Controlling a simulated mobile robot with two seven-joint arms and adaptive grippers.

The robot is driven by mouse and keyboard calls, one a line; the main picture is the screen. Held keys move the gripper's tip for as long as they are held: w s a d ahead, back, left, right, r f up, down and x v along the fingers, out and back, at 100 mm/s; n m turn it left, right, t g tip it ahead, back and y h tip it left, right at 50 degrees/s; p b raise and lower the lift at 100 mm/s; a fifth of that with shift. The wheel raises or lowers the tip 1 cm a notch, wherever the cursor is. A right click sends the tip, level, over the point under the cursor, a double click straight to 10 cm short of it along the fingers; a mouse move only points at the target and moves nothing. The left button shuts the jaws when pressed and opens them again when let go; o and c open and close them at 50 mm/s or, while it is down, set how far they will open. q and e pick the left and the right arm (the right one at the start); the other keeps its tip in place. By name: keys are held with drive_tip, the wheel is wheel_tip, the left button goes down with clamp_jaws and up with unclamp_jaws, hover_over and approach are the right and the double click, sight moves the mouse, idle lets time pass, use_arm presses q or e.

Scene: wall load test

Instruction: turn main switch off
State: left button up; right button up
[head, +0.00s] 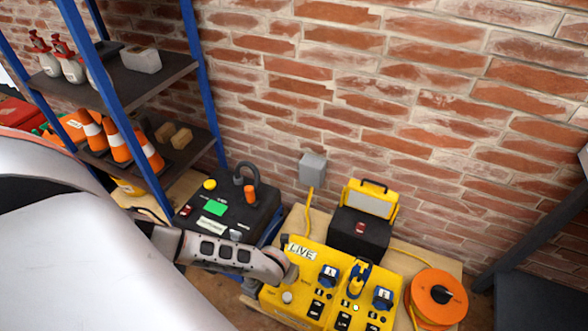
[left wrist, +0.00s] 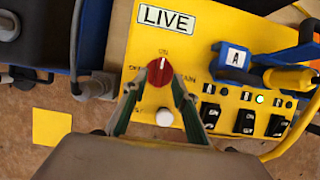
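The main switch, a red round knob (left wrist: 160,72) with a small white mark near its upper edge, sits on the yellow panel (head: 303,252) below a LIVE sign (head: 302,252). In the left wrist view my left gripper (left wrist: 161,79) has one fingertip at each side of the knob, apparently touching it. In the head view the left gripper (head: 288,270) comes in from the left over the panel and hides the knob. A white round button (left wrist: 165,118) lies just below the knob. A small green light (left wrist: 260,98) is lit. My right gripper is not in view.
Blue plugs (left wrist: 234,57) and black switches (left wrist: 244,121) are right of the knob. A black case (head: 218,220) stands left of the panel, a work light (head: 370,199) behind it, an orange cable reel (head: 439,293) at right. A blue-post shelf (head: 200,85) and brick wall bound the space.

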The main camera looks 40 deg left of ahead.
use_arm(q)
wheel_tip(320, 180, down, 2)
drive_tip(key=shift+w+a+f+b, duration=0.15)
drive_tip(key=shift+w+f+b, duration=0.4)
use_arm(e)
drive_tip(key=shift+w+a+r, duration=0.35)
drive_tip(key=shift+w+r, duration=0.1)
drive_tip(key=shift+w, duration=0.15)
use_arm(q)
drive_tip(key=shift+w+r, duration=0.1)
clamp_jaws()
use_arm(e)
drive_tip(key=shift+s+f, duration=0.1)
